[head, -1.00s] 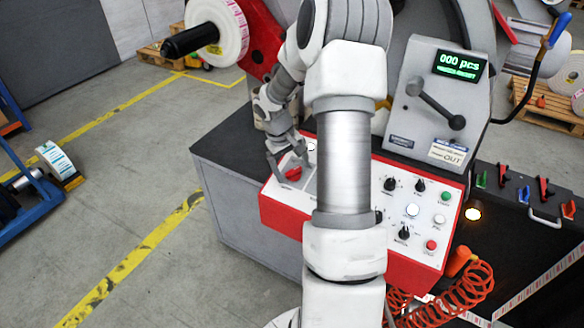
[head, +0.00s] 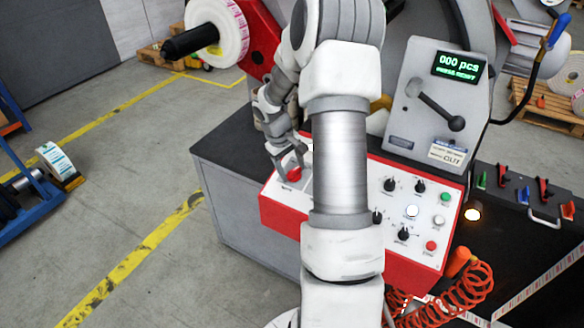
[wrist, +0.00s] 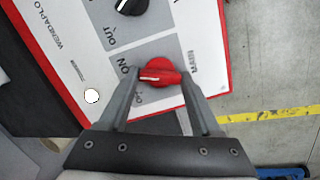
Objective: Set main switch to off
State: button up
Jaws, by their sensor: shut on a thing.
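The main switch (wrist: 160,73) is a red rotary knob with a white line on its bar, on a grey patch of the panel. In the wrist view its bar lies roughly level, with the line at its left end, near the word ON. Part of another label below is hidden by the left finger. My gripper (wrist: 161,77) is shut on the knob, one finger at each end of the bar. In the head view the red knob (head: 294,174) shows just below my gripper (head: 287,165), at the left end of the panel.
The red-edged white control panel (head: 350,234) carries black knobs (head: 390,185) and lit buttons to the right. A grey display unit (head: 440,100) reads 000 pcs. A coiled orange hose (head: 455,300) hangs at front right. Open floor lies left of the cabinet.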

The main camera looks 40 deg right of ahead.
jog(key=n+p, duration=0.1)
jog(key=n, duration=0.4)
jog(key=shift+a+h, duration=0.15)
jog(key=shift+h, duration=0.25)
jog(key=n, duration=0.2)
jog(key=n+p, duration=0.1)
jog(key=n, duration=0.2)
jog(key=shift+n+t+h, duration=0.3)
jog(key=shift+p, duration=0.3)
jog(key=o, duration=1.4)
jog(key=p+v, duration=0.2)
jog(key=v, duration=1.5)
jog(key=shift+a+r, duration=0.1)
jog(key=shift+r, duration=0.05)
jog(key=shift+s, duration=0.1)
